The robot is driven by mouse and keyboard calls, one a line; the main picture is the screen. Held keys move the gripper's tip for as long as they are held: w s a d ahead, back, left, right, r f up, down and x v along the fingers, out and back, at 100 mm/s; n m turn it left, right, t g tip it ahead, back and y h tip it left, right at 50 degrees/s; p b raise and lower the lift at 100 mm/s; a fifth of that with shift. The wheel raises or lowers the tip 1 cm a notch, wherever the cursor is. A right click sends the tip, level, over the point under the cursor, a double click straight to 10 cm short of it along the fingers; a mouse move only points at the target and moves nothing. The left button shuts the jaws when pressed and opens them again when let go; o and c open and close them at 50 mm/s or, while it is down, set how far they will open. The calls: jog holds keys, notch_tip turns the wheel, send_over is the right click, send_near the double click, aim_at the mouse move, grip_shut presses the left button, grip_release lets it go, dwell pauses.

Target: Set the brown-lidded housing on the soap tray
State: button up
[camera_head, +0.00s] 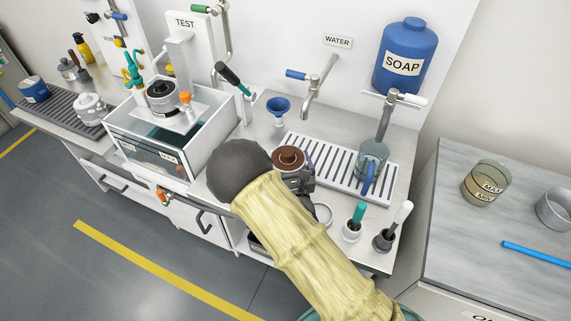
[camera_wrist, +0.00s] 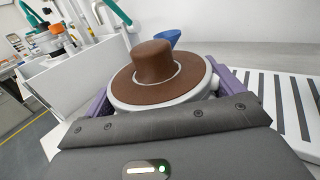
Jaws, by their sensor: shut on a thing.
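The brown-lidded housing shows in the head view (camera_head: 288,157) at the left end of the soap tray. In the wrist view its brown lid (camera_wrist: 155,68) is upright over a pale body. My gripper (camera_head: 303,172) is shut on the housing, with a purple finger on each side of it. The soap tray (camera_head: 316,148) is white with dark slots, beneath the blue soap tank. It also shows at the right of the wrist view (camera_wrist: 292,92). My arm hides the front of the housing, and I cannot tell whether it touches the tray.
A glass mug (camera_head: 371,160) with a blue handle stands on the tray's right part. A blue funnel (camera_head: 278,106) is behind the housing. Brushes in holders (camera_head: 353,225) stand at the front right. A clear water tank (camera_head: 205,150) is to the left. The tray's middle is bare.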

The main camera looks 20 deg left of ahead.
jog(key=shift+w+d+f, duration=0.1)
jog(key=shift+w+f, duration=0.05)
jog(key=shift+w, duration=1.15)
jog(key=shift+w+d+f, duration=0.1)
jog(key=shift+w, duration=1.2)
jog(key=shift+w+d+r+p, duration=0.1)
jog(key=shift+w+p, duration=1.35)
jog(key=shift+w, duration=0.2)
jog(key=shift+w+d+p, duration=0.15)
jog(key=shift+w+p, duration=1.1)
jog(key=shift+w, duration=0.5)
jog(key=shift+p, duration=0.65)
jog(key=shift+f, duration=0.55)
